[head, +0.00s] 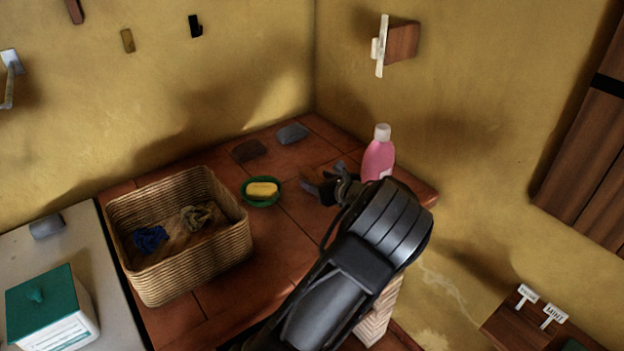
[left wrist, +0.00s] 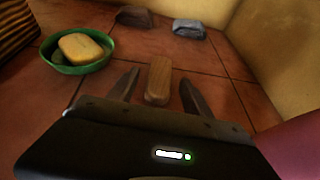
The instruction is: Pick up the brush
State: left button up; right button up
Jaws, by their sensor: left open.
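The brush is most likely the small wooden block (left wrist: 159,78) on the tiled counter in the left wrist view; its bristles are not visible. My left gripper (left wrist: 160,80) is open, with one finger on each side of the block and a gap showing on both sides. In the head view my left gripper (head: 323,184) is low over the counter near the pink bottle, and its wrist and fingers hide most of the brush. My right gripper is not in view.
A pink bottle (head: 378,157) stands close to the right of my left gripper. A green dish (head: 262,203) with a yellow sponge (head: 262,189) lies to its left. Behind are a brown block (head: 249,151) and a grey block (head: 292,134). A wicker basket (head: 195,270) holds cloths.

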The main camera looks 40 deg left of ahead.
aim_at(315, 179)
pick_arm(q)
jog(key=p+x, duration=0.1)
jog(key=x, duration=0.3)
jog(key=shift+a+f, duration=0.2)
jog(key=shift+a, duration=0.05)
jog(key=shift+c, duration=0.6)
grip_shut()
